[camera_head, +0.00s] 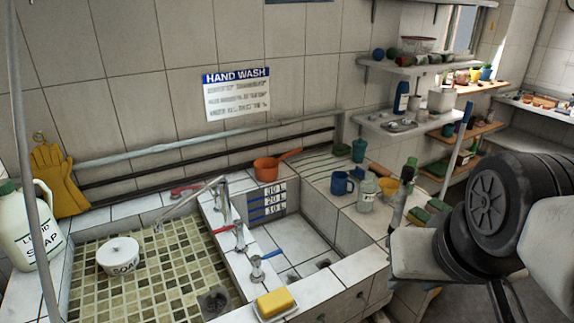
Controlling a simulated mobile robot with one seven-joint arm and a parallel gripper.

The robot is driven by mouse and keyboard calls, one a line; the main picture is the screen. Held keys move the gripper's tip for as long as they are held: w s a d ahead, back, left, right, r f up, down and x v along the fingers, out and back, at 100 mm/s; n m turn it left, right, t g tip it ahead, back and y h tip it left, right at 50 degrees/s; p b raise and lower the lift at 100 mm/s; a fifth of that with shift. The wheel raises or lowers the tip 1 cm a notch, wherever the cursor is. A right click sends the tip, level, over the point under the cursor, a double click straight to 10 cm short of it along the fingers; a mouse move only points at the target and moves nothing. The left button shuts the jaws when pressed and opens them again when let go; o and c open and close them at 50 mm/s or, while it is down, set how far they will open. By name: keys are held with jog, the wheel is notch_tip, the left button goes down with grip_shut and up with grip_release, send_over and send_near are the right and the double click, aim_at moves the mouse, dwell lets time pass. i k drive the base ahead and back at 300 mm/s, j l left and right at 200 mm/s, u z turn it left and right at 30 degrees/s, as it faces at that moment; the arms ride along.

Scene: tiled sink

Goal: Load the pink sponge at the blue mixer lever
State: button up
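The blue mixer lever (271,254) sits on a chrome tap on the white tiled divider between the two basins. I cannot make out a pink sponge. A yellow block (275,302) lies in a white dish (262,317) on the near end of the divider, in front of the blue lever. My arm's large black joint and pale link fill the right side.
A red lever (222,229) and a tall spout (222,200) stand behind the blue one. An orange pan (268,169), blue mug (341,183) and clear bottle (367,193) stand behind. The right basin (300,250) looks empty.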

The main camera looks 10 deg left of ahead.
aim_at(256, 260)
jog(key=j+u, duration=0.15)
jog(key=u, duration=0.2)
jog(key=j+u, duration=0.2)
jog(key=u, duration=0.15)
jog(key=i+l+u, duration=0.15)
jog(key=l, duration=0.15)
jog(key=i+l+u, duration=0.15)
jog(key=l, duration=0.15)
jog(key=l+u, duration=0.15)
jog(key=l, duration=0.15)
